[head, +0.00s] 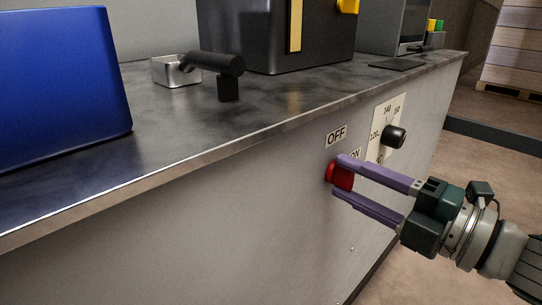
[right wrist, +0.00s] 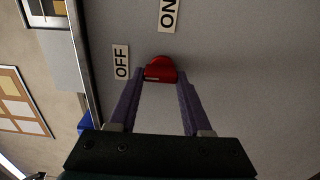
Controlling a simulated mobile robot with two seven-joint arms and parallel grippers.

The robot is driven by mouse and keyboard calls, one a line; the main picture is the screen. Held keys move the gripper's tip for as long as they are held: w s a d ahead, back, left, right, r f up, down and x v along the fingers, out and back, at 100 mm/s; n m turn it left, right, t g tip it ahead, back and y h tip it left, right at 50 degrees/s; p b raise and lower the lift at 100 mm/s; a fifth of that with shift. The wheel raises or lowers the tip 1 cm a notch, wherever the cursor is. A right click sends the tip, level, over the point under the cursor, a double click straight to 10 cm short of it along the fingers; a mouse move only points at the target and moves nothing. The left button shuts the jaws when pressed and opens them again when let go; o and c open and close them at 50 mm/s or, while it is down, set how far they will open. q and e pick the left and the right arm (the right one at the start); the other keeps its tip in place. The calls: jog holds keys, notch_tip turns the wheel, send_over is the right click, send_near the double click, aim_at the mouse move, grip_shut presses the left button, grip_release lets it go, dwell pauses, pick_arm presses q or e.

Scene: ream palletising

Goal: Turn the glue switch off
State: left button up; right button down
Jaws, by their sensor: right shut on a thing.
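The red glue switch (head: 339,177) is on the grey front panel of the counter. The OFF label (head: 336,136) sits above it, and the ON label (head: 355,154) is to its upper right, partly hidden by a finger. My right gripper (head: 345,177) has its two purple fingers shut on the switch, one on each side. The right wrist view shows the red switch (right wrist: 160,69) between the fingertips, with the OFF label (right wrist: 121,62) to its left and the ON label (right wrist: 168,14) above. I cannot tell which label the switch points to. My left gripper is not in view.
A black dial (head: 394,137) with a numbered plate is to the right of the switch. The counter top (head: 120,160) overhangs above, carrying a blue box (head: 60,85), a small metal tray (head: 176,73), a black nozzle (head: 215,64) and a dark machine (head: 275,35). Open floor lies right.

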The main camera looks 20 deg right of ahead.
jog(key=shift+c, duration=1.7)
grip_release()
jog(key=p+v, duration=0.1)
jog(key=v, duration=0.9)
jog(key=shift+p, duration=0.4)
